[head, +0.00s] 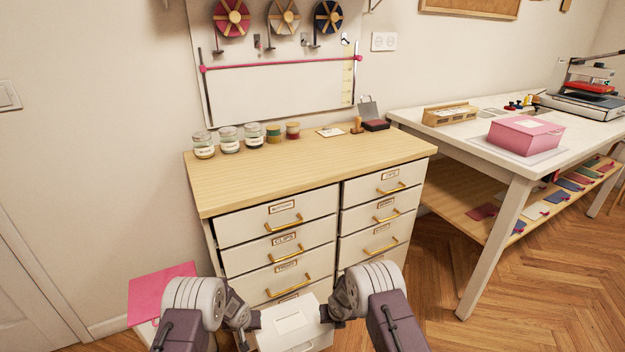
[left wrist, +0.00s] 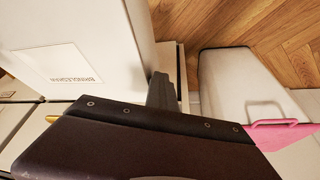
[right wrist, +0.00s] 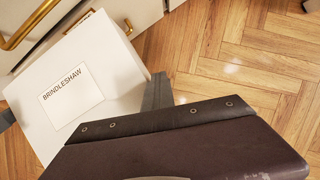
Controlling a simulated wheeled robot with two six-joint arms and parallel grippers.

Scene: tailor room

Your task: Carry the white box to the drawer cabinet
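The white box (head: 288,335) is in front of the drawer cabinet (head: 310,175), low at the bottom of the head view. Its lid carries a label reading BRINDLESHAW in the right wrist view (right wrist: 105,62); it also shows in the left wrist view (left wrist: 95,25). My left gripper (head: 256,320) is against the box's left side and my right gripper (head: 330,309) against its right side. Each gripper's fingers look closed together, with the box between the two grippers rather than inside either one. The box's underside is hidden.
Jars (head: 229,139), small pots, a card and a stamp pad (head: 376,125) stand along the cabinet top's back edge; its front is clear. A white table (head: 475,150) with a pink box (head: 525,134) stands right. A pink sheet (head: 158,288) lies low at left.

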